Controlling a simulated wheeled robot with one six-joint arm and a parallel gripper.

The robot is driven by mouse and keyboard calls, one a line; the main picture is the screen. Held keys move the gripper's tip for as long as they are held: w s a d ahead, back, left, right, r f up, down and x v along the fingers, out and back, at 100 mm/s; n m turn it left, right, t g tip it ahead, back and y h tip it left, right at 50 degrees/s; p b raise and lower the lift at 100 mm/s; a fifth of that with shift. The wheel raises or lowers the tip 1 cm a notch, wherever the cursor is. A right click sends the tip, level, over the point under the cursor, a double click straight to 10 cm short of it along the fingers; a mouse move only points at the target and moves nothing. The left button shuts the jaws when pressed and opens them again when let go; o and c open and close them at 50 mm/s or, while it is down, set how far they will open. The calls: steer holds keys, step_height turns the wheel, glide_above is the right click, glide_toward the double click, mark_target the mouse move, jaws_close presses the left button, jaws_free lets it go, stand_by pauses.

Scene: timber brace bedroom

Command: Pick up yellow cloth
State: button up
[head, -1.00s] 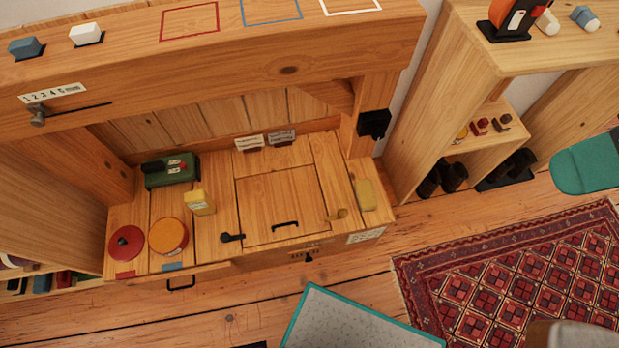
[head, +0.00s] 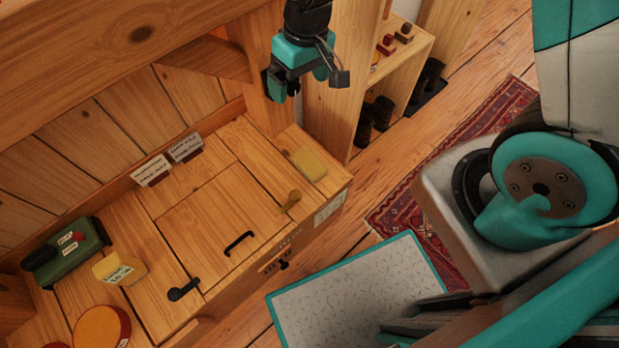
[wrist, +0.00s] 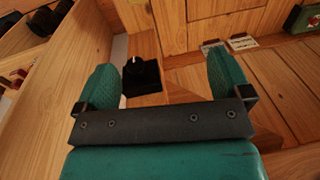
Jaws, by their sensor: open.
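The yellow cloth (head: 309,163) lies flat at the right end of the wooden bench top, near its edge, in the head view. I do not see it in the wrist view. My teal gripper (head: 298,84) is above and behind the cloth in the head view, in front of the wooden post, apart from the cloth. In the wrist view my gripper (wrist: 164,75) has its two fingers spread wide. A black fixture (wrist: 143,77) shows beyond the gap between them, and I see nothing held.
The upright post (head: 262,60) is close to my gripper. A brass-coloured knob (head: 291,201) and a hatch with a black handle (head: 239,243) are near the cloth. A yellow box (head: 120,268) and a green device (head: 66,252) stand further left. A teal-edged mat (head: 350,290) lies on the floor.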

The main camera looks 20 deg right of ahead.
step_height(320, 180, down, 17)
steer(key=w+d+h+b, duration=0.1)
steer(key=w+d+b, duration=0.1)
steer(key=d+b, duration=0.15)
steer(key=b, duration=0.4)
glide_above(309, 161)
steer(key=shift+m, duration=0.3)
steer(key=f, duration=1)
steer(key=shift+w+d+f, duration=0.2)
steer(key=shift+f, duration=0.2)
steer(key=shift+s+a+f+b, duration=0.15)
steer(key=shift+f+b, duration=0.3)
steer(key=shift+f, duration=1.1)
steer(key=shift+s+f+b, duration=0.1)
steer(key=shift+f+b, duration=0.3)
steer(key=shift+f, duration=1.1)
steer(key=shift+r, duration=0.1)
steer(key=c, duration=1)
